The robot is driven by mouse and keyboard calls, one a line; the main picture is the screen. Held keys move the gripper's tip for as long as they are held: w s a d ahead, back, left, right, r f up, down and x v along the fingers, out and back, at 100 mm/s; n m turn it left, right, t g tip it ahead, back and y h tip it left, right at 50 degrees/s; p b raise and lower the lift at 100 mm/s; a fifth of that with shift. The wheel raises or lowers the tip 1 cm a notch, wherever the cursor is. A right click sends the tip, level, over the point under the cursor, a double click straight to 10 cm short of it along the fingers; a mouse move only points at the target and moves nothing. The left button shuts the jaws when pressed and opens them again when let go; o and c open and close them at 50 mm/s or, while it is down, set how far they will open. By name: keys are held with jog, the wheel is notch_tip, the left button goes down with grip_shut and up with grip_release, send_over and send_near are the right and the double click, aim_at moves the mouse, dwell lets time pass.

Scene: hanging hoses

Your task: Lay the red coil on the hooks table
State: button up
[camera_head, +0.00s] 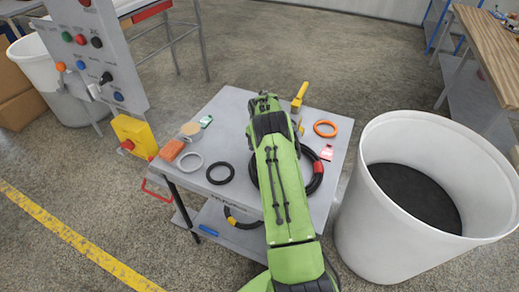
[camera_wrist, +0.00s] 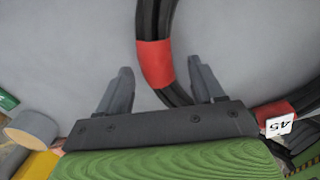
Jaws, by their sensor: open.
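The red coil (camera_head: 318,167) is a black hose with red bands, lying on a grey table (camera_head: 213,145). In the head view my green arm hides its middle and left part. In the wrist view a red band (camera_wrist: 155,63) of the hose shows between the fingers of my gripper (camera_wrist: 160,70), which is open. The hose passes between the two fingers in the picture; I cannot tell whether they touch it. Another red band (camera_wrist: 273,111) with a white tag (camera_wrist: 280,125) lies right of the fingers. In the head view the fingers are hidden behind my arm.
The table also bears a grey ring (camera_head: 190,161), black ring (camera_head: 220,173), orange ring (camera_head: 325,128), orange block (camera_head: 171,150) and yellow tool (camera_head: 299,97). A lower shelf holds a yellow-banded hose (camera_head: 238,219). A white bin (camera_head: 355,215) stands right, a control panel (camera_head: 95,50) left.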

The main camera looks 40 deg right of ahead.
notch_tip(320, 180, up, 23)
jog(key=p, duration=0.9)
jog(key=shift+s+a, duration=0.15)
jog(key=shift+s, duration=0.3)
jog(key=shift+f, duration=0.15)
